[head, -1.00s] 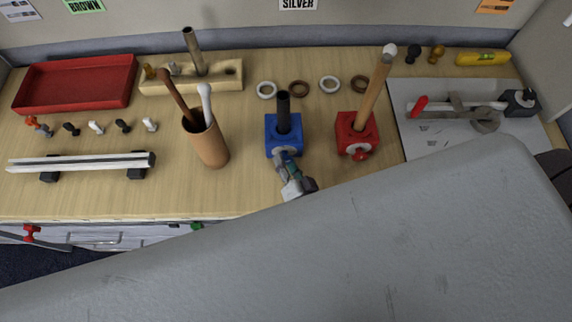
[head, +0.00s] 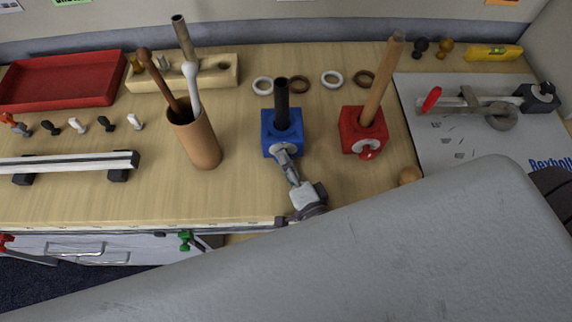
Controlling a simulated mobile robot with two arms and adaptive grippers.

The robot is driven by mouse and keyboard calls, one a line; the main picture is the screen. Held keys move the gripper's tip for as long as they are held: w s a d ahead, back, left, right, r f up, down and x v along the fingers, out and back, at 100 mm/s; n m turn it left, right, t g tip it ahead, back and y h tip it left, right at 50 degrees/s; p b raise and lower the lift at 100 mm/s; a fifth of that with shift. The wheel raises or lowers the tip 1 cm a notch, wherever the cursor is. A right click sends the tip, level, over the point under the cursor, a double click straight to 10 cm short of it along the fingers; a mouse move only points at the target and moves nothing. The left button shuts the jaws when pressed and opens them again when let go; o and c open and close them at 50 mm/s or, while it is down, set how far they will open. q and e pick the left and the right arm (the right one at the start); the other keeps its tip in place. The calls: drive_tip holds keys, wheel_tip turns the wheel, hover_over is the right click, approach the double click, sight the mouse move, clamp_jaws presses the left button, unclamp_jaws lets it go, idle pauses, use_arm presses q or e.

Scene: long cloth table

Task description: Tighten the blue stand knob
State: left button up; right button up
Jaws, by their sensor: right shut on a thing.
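The blue stand (head: 269,121) is a block in the middle of the wooden table, with a dark upright rod (head: 282,105) in its top. My right gripper (head: 286,157) reaches up from below to the stand's front face. It is shut at the knob on that face. The fingers cover the knob, so its turn cannot be made out. My left gripper is not in view.
The red stand (head: 350,126) with a wooden rod (head: 378,82) is close on the right. A brown cup (head: 203,145) with sticks stands left. A wooden ball (head: 409,175) lies near my grey body part. Several rings, including a white one (head: 263,86), lie behind.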

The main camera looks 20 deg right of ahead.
idle(0.4)
drive_tip(key=o, duration=1.1)
drive_tip(key=shift+o, duration=0.2)
drive_tip(key=shift+f, duration=0.1)
drive_tip(key=shift+f, duration=0.1)
